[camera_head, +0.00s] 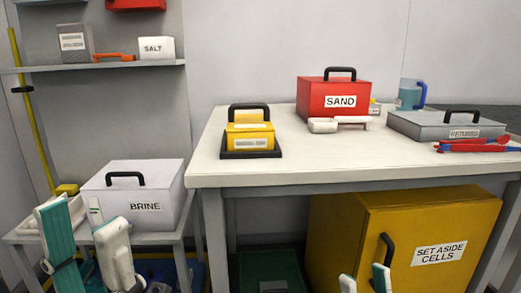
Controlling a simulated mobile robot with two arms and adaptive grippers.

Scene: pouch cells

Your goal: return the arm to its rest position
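My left gripper (82,225) is at the lower left, in front of the low side table. Its two white and teal fingers stand apart with nothing visible between them. My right gripper (364,279) shows only as two fingertips at the bottom edge, in front of the yellow cabinet. The tips are apart and I see nothing between them. The rest of both arms is mostly out of view.
A white BRINE box (155,185) stands on the side table (165,238), close behind my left gripper. The yellow cabinet (340,225) is under the white table (300,172). A yellow handled block (249,128), red SAND box (320,88) and grey case (425,122) stand on top.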

